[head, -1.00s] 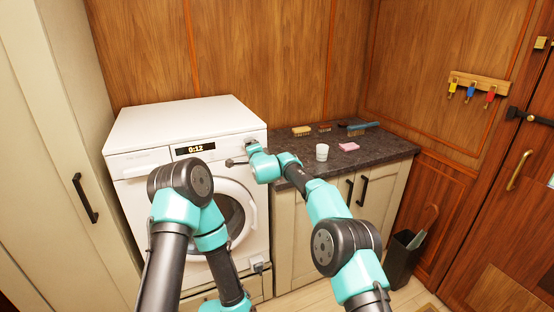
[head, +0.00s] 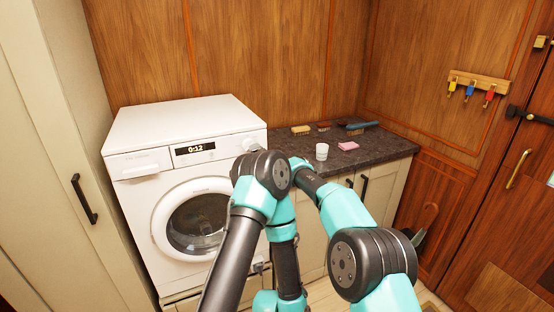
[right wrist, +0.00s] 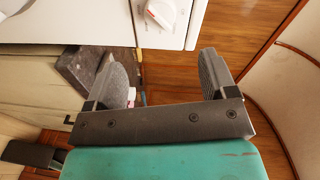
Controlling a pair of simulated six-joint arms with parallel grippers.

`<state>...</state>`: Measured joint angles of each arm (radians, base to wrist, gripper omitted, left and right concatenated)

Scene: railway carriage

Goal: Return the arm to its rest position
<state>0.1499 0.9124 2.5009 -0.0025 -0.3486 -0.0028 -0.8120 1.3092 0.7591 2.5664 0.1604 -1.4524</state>
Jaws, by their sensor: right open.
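The white washing machine (head: 140,190) stands at the left of the head view, its round door (head: 197,222) closed and its display (head: 194,149) reading 0:12. My right arm (head: 345,208) reaches toward the machine's upper right corner. Its gripper is hidden in the head view behind my left arm's elbow (head: 262,175). In the right wrist view my right gripper (right wrist: 160,82) is open, with nothing between its fingers. The machine's dial (right wrist: 160,12) is just beyond the fingertips, apart from them. My left forearm (head: 286,262) points down, and its gripper is out of view.
A dark counter (head: 380,158) right of the machine carries a white cup (head: 321,152), a pink sponge (head: 348,146) and several brushes. A tall cabinet (head: 50,150) stands at left. Hooks with coloured keys (head: 470,91) hang on the right wall.

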